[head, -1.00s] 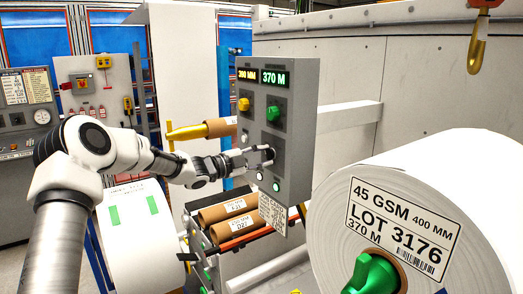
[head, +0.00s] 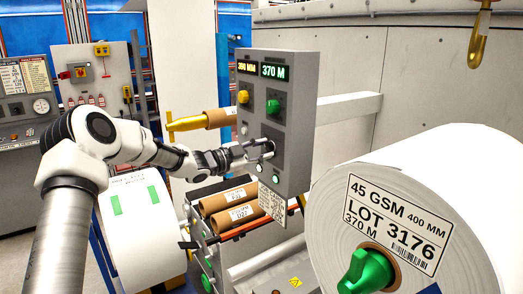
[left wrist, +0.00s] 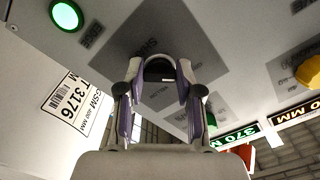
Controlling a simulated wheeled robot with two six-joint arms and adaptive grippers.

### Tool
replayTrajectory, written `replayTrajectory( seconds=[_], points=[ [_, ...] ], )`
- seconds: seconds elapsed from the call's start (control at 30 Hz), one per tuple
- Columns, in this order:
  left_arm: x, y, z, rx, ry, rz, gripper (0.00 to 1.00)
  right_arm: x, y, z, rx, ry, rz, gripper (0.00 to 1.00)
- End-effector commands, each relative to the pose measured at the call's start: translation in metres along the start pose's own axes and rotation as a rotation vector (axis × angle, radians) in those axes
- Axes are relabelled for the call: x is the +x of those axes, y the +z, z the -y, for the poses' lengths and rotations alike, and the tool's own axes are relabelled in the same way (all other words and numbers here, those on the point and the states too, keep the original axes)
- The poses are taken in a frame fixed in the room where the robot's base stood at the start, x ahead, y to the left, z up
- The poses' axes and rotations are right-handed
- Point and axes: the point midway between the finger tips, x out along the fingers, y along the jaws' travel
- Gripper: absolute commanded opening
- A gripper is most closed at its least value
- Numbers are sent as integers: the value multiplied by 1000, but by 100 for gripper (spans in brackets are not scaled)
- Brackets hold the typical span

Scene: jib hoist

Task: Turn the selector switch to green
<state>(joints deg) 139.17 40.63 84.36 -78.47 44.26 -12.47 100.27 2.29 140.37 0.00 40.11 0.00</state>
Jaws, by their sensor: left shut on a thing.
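The grey control panel (head: 300,180) stands in the middle of the head view, with a yellow knob, a green knob and two lit number displays. My left gripper (head: 268,148) is at the dark square plate below the green knob. In the left wrist view its two fingers (left wrist: 160,68) are closed around a small dark switch knob (left wrist: 159,77) on the dark plate (left wrist: 150,30). The fingers hide most of the knob, so I cannot tell which way it points. My right gripper is not in view.
A large white paper roll (head: 420,180) with a lot label and a green core plug (head: 367,271) fills the right front. A rack with brown cores (head: 232,210) lies below the panel. A yellow hook (head: 479,40) hangs at upper right.

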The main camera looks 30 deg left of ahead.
Motion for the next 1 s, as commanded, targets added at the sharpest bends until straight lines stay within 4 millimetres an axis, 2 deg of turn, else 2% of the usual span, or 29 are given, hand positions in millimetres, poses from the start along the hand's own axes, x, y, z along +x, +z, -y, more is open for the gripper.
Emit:
replayTrajectory(
  seconds=[0.07,0.1,0.13,0.43,0.57,0.67,0.9,1.0],
  points=[
    [0,0,-1,-1,1,0,0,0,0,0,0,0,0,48],
    [0,0,-1,-1,1,0,49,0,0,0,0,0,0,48],
    [0,0,0,-1,1,0,60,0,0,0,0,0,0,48],
    [0,0,0,0,0,0,60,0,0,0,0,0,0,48],
    [-10,1,2,-2,-3,1,60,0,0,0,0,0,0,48],
    [-29,0,2,-6,-5,-2,60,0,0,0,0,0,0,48],
    [-90,-1,2,-6,-8,-5,60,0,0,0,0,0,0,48],
    [-106,-1,2,-6,-4,-5,60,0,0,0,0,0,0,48]
  ],
)
